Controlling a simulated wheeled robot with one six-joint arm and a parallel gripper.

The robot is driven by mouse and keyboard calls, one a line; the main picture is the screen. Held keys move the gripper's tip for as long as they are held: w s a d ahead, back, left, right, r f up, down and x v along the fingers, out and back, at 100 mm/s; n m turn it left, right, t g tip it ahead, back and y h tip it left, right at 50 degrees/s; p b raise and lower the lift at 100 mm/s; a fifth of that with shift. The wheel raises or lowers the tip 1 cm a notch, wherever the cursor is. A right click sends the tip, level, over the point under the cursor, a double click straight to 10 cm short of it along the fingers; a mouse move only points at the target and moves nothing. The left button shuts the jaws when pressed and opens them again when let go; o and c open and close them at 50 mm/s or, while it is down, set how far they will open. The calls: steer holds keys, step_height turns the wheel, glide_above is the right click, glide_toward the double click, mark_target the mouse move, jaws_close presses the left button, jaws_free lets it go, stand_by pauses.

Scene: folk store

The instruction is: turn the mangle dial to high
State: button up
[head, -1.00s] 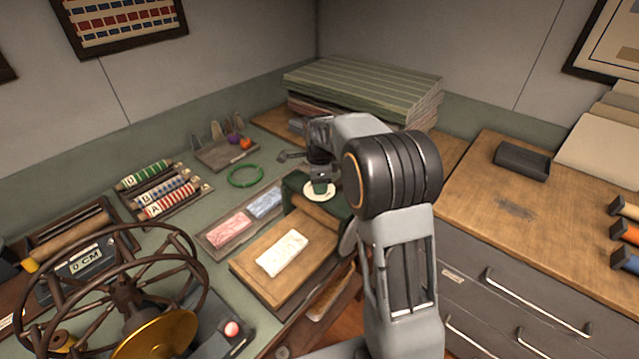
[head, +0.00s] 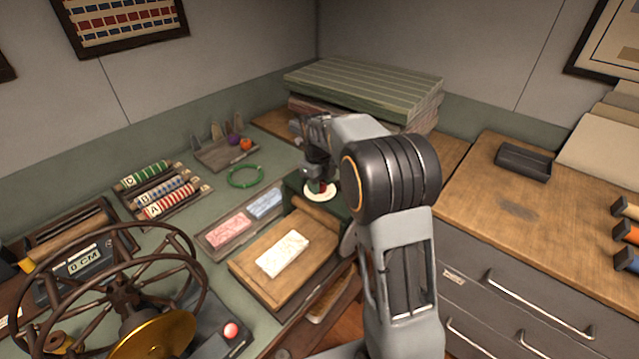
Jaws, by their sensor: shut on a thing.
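The mangle is a dark green housing (head: 295,184) with a wooden roller (head: 317,213) and a wooden bed (head: 257,263) in front. Its dial has a pale round face (head: 313,197) on top of the housing, with a small red patch showing. My gripper (head: 318,180) points down over the dial and is shut on its knob. The fingers hide most of the knob, and I cannot read the dial's setting.
A white folded cloth (head: 282,254) lies on the mangle bed. A tray (head: 208,243) with pink and blue cloths is left of it. A green ring (head: 245,175) lies behind. Striped folded fabric (head: 362,84) is stacked close behind my arm.

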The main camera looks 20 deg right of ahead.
steer(key=shift+r+m, duration=0.1)
steer(key=shift+m, duration=0.8)
steer(key=o, duration=0.9)
steer(key=shift+o, duration=0.2)
step_height(320, 180, up, 14)
steer(key=shift+s+a+b, duration=0.15)
steer(key=shift+a+b, duration=0.05)
steer(key=shift+b, duration=0.1)
